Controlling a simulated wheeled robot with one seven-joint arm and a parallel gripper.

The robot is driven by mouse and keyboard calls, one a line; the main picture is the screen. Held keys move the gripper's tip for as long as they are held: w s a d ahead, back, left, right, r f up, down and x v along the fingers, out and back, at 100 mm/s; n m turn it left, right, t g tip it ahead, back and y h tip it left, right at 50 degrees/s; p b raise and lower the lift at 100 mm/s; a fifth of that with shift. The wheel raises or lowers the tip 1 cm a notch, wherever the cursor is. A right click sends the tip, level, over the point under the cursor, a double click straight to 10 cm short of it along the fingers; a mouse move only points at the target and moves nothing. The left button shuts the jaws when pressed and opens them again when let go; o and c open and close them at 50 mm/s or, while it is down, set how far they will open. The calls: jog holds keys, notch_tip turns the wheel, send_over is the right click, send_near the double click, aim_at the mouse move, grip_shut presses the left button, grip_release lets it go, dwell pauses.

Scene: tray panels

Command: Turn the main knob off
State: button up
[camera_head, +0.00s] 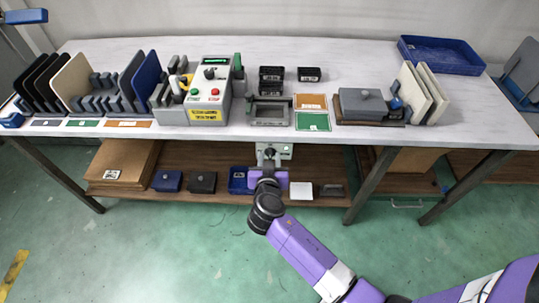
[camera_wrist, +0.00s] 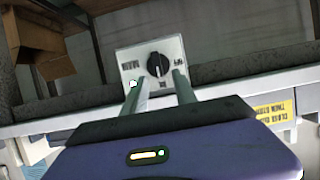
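The main knob (camera_wrist: 158,65) is a round black dial with a pale pointer line on a white panel (camera_wrist: 128,62) with dark lettering. A small green light (camera_wrist: 133,84) shows at the panel's lower left, next to a fingertip. In the head view the panel (camera_head: 286,150) hangs under the table's front edge, and my wrist partly hides it. My gripper (camera_wrist: 163,78) points at the panel with its two fingers apart, one toward each side of the knob. Nothing is held between them. I cannot tell whether the fingertips touch the knob. My gripper (camera_head: 270,160) is just below the table edge in the head view.
The table (camera_head: 350,55) carries a control box (camera_head: 209,93) with buttons, upright panels in racks and a blue tray (camera_head: 440,54). The lower shelf (camera_head: 225,195) holds small boxes and a cardboard box (camera_head: 122,163). A table leg (camera_head: 370,185) stands right of my gripper. The green floor in front is open.

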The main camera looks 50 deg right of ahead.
aim_at(270, 155)
jog(key=shift+x, duration=1.1)
grip_shut()
